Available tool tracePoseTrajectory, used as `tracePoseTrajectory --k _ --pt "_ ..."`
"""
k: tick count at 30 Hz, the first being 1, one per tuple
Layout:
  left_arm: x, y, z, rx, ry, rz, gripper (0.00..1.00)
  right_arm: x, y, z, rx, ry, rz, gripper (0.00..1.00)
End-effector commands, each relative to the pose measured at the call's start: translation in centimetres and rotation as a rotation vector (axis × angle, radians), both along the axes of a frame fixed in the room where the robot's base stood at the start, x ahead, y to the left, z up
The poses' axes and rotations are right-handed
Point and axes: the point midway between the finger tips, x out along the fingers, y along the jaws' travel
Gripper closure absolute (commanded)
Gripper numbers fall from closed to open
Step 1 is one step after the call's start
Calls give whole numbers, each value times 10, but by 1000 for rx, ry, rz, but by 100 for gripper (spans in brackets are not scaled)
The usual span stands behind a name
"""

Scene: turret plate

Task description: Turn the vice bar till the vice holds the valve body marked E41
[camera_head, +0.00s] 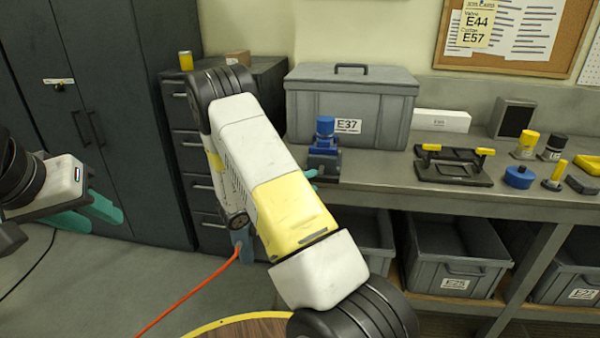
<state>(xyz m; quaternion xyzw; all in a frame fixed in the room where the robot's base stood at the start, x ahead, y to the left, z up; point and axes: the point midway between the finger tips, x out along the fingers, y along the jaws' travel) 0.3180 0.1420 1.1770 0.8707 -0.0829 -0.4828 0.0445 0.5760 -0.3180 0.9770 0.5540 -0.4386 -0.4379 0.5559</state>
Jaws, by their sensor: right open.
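A small blue vice (323,162) stands at the front edge of the bench, left of centre. A blue valve body (325,126) sits upright at its top; no mark on it is readable. Whether the jaws grip it cannot be told, and the vice bar is not clearly visible. My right gripper (312,174) is mostly hidden behind my own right arm; only a bit of teal finger shows, close to the vice's lower left. It is open. My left gripper (91,218) is at the far left, away from the bench, its teal fingers apart and empty.
A grey case marked E37 (345,108) stands behind the vice. A black tray with yellow handles (452,165) and several small parts lie to the right. Grey bins (455,258) fill the shelf below. A board card (476,24) reads E44 and E57.

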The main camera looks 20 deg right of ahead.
Motion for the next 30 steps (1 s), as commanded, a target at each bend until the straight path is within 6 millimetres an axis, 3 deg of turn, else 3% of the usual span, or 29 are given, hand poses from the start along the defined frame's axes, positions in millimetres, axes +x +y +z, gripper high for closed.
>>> tracePoseTrajectory --k 3,9,18,19,25,30 --pt "0 0 0 0 0 0 64 4 -19 0 1 -1 -2 59" --pt "0 0 0 0 0 0 64 9 -39 0 1 -2 -1 59" --pt "0 0 0 0 0 0 64 10 -42 0 2 -1 2 59" --pt "0 0 0 0 0 0 64 10 -42 0 2 -1 2 61" --pt "0 0 0 0 0 0 64 10 -42 0 3 -2 2 100" --pt "0 0 0 0 0 0 64 10 -42 1 2 -4 1 100"
